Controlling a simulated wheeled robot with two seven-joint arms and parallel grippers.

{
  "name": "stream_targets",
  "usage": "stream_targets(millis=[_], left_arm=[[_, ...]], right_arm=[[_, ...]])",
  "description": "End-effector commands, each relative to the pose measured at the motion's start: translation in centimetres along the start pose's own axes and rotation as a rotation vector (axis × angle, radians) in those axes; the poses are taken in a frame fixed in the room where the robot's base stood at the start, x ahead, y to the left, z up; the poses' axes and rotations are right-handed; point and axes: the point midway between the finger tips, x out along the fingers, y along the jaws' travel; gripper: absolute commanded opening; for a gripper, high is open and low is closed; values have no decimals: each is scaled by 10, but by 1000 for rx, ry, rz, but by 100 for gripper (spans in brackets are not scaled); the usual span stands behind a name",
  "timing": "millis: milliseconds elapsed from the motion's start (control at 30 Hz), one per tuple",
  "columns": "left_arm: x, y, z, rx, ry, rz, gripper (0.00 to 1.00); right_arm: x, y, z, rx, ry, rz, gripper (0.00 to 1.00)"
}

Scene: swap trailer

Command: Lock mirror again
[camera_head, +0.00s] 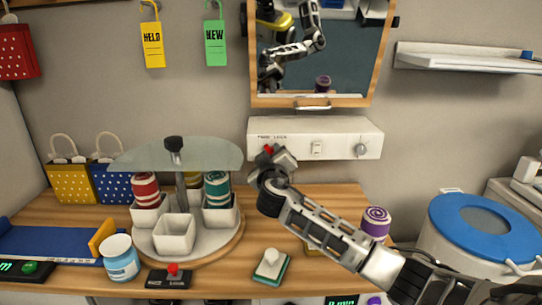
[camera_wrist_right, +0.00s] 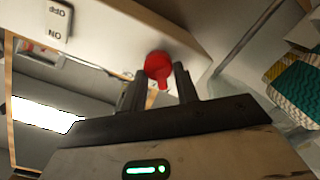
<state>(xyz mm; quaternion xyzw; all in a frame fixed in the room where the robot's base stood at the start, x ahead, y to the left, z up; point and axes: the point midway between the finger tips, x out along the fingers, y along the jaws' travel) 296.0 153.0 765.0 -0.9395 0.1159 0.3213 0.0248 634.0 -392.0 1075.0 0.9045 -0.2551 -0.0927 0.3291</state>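The mirror (camera_head: 345,55) hangs on the wall in a wooden frame with a small handle at its lower edge. Below it is a white lock panel (camera_head: 340,140), marked LOCK, with a red knob (camera_head: 268,149) at its left. In the right wrist view the red knob (camera_wrist_right: 158,66) has a short pointer directed toward my gripper. My right gripper (camera_head: 270,160) is at the knob; its fingers (camera_wrist_right: 160,88) stand apart, one on each side of the pointer, with gaps visible. It partly hides the knob in the head view. My left gripper is not in view.
The panel also carries a switch (camera_head: 317,148) and a grey dial (camera_head: 361,150). Below stands a round carousel (camera_head: 208,240) with white cups and a glass top (camera_head: 205,154), close to the left of my right gripper. A purple roll (camera_head: 375,221) stands right of my forearm.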

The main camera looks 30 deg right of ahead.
Motion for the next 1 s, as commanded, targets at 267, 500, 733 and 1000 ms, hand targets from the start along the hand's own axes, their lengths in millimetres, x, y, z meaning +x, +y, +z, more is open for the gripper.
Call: stream_targets(millis=[267,500,733,1000], left_arm=[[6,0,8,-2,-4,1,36],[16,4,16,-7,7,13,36],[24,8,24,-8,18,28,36],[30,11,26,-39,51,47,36]], right_arm=[[0,-2,2,49,0,-1,8],[-1,-3,5,199,-1,-1,8],[-1,-2,6,411,-2,-1,8],[-1,1,6,668,-3,-2,8]])
